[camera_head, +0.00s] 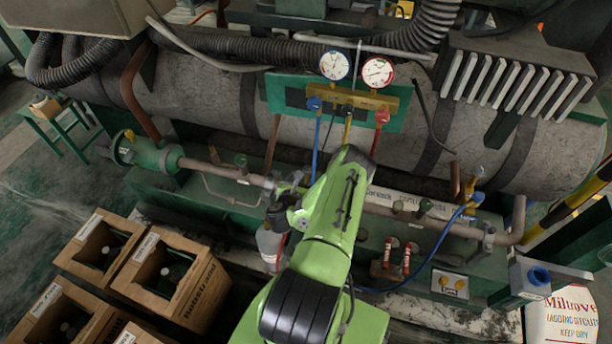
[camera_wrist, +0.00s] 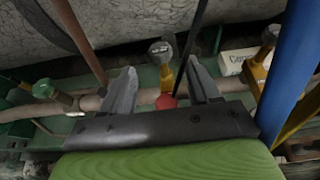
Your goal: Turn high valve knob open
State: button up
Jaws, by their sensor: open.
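In the wrist view, a small round red knob (camera_wrist: 165,101) shows between my fingers, low down by the gripper's edge. A yellow fitting with a grey cap (camera_wrist: 161,50) stands just above it, in front of a horizontal pipe. My gripper (camera_wrist: 161,85) is open, with one finger on each side of the red knob; I cannot tell whether either finger touches it. In the head view my green arm hides the gripper and this knob. The gauge manifold (camera_head: 350,95) there carries another red knob (camera_head: 381,116) on its right and a blue knob (camera_head: 314,103) on its left.
A thick blue hose (camera_wrist: 292,65) runs close along the right of the wrist view. A second yellow fitting (camera_wrist: 262,60) and a white label (camera_wrist: 238,64) are at the right. Cardboard boxes (camera_head: 180,285) stand at lower left, and a white sack (camera_head: 562,318) at lower right.

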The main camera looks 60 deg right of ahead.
aim_at(307, 171)
jog(key=x, duration=0.5)
jog(key=shift+d+f, duration=0.15)
jog(key=shift+d, duration=0.15)
jog(key=c, duration=1)
jog(key=shift+c, duration=0.2)
